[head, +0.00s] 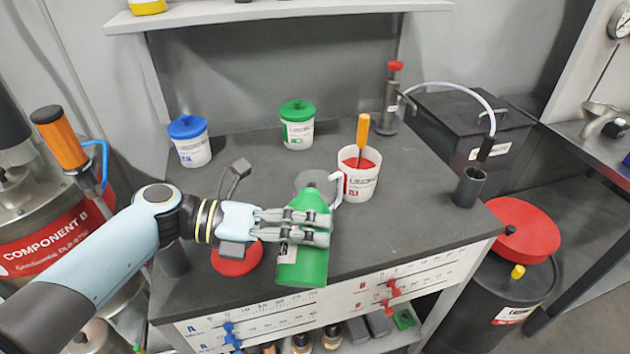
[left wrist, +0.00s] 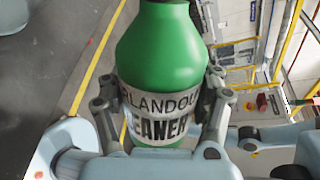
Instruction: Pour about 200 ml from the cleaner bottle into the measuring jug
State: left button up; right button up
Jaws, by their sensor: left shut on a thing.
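The green cleaner bottle (head: 308,262) is in my left gripper (head: 318,228), whose fingers are shut around its body, above the bench. In the left wrist view the bottle (left wrist: 160,50) shows its green shoulder and a label reading "CLEANER", between the fingers (left wrist: 160,105). In the head view its narrow end points up and away. Just behind it is a grey round-topped vessel (head: 312,180) with a pale handle at its right, seemingly the measuring jug. The bottle hides much of it, and its liquid level cannot be seen. My right gripper is not in view.
An open white tub (head: 362,182) with red contents and an orange-handled tool stands right of the jug. Blue-lidded (head: 190,142) and green-lidded (head: 297,125) tubs stand behind. A red lid (head: 237,260) lies under my left wrist. A dark cup (head: 468,187) holds a nozzle at right.

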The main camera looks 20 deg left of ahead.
pick_arm(q)
jog(key=shift+f, duration=0.15)
jog(key=shift+d+r+p, duration=0.15)
jog(key=shift+r+p, duration=0.15)
jog(key=shift+r, duration=0.05)
jog(key=shift+p, duration=0.3)
jog(key=shift+f, duration=0.1)
jog(key=shift+f+b, duration=0.2)
jog(key=shift+b, duration=0.35)
jog(key=shift+r+p, duration=0.3)
jog(key=shift+p, duration=0.1)
jog(key=shift+f, duration=0.2)
jog(key=shift+f+b, duration=0.1)
jog(key=shift+b, duration=0.2)
jog(key=shift+r+p, duration=0.3)
jog(key=shift+p, duration=0.35)
